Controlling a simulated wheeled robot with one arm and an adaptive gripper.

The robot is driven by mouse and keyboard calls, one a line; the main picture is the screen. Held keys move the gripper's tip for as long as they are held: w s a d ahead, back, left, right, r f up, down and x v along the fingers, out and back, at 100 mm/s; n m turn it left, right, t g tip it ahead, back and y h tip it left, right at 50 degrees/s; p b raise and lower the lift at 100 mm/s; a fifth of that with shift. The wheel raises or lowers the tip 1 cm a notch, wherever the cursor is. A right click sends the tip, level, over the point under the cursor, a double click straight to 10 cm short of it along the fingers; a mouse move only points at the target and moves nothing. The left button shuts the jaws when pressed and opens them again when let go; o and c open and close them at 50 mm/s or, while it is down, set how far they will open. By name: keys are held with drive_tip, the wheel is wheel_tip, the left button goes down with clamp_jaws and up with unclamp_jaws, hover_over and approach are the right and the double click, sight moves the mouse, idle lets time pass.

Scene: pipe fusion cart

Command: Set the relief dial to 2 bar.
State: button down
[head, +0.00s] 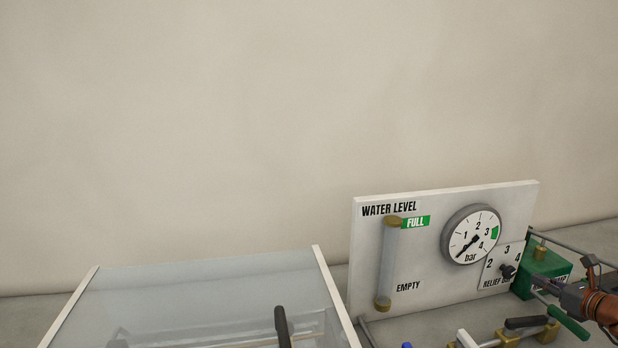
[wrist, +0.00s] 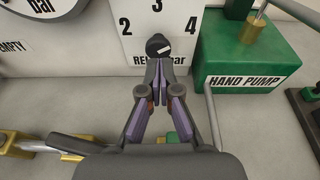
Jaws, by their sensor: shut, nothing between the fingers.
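The relief dial is a black knob (head: 508,271) on a white plate marked 2, 3 and 4, at the right of the gauge panel. In the wrist view the knob (wrist: 157,44) shows a short white mark on its face, right of its middle; I cannot tell which number it points to. My gripper (wrist: 159,72) is shut and empty, its fingertips just below the knob in the picture. I cannot tell whether they touch it. In the head view my gripper (head: 533,277) comes in from the right, its tips close to the knob.
The round gauge (head: 471,235) has its needle at the low end, below 1. The green hand pump (head: 543,274) stands close at the right of the dial. A water level tube (head: 388,264) is on the panel. Valves with levers (head: 527,323) lie below; a clear-lidded box (head: 200,300) stands left.

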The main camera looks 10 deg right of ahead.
sight(509, 272)
drive_tip(key=shift+w+d, duration=0.15)
drive_tip(key=shift+w, duration=1.6)
drive_tip(key=shift+w+d, duration=0.1)
drive_tip(key=shift+w, duration=1.6)
drive_tip(key=shift+f, duration=0.1)
drive_tip(key=shift+a+f, duration=0.1)
drive_tip(key=shift+f, duration=0.05)
drive_tip(key=shift+a+p, duration=0.55)
drive_tip(key=shift+a, duration=0.2)
drive_tip(key=shift+s+a, duration=0.15)
drive_tip(key=shift+a, duration=0.45)
drive_tip(key=shift+p, duration=0.35)
